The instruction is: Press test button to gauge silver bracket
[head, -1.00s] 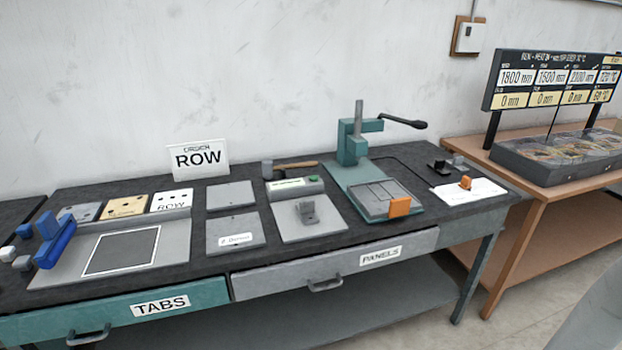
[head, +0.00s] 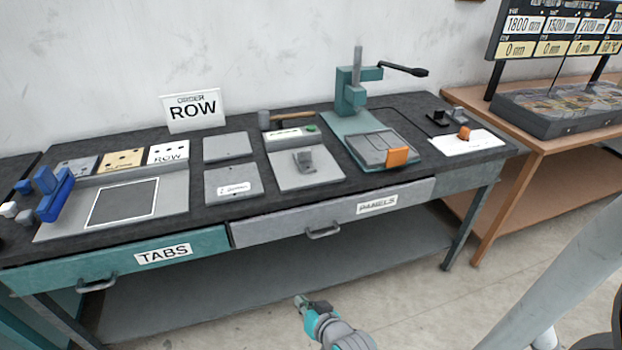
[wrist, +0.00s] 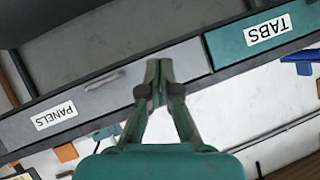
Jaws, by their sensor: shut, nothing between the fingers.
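The silver bracket (head: 304,161) sits on a grey plate (head: 306,177) near the middle of the bench. Behind it, on the same plate, is a pale labelled strip or box with a small green button (head: 312,128) at its right end. My gripper (head: 300,300) is low in front of the bench, below the drawers and well apart from the bracket and button. In the wrist view my gripper (wrist: 159,68) has its fingertips together and empty, with the drawer fronts beyond. The wrist view does not clearly show the bracket or the button.
The bench (head: 410,110) has a TABS drawer (head: 150,262) and a PANELS drawer (head: 330,217), both closed. A teal lever press (head: 352,95) stands right of the button. A blue clamp-like fixture (head: 55,195) is at the left. Open floor lies in front.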

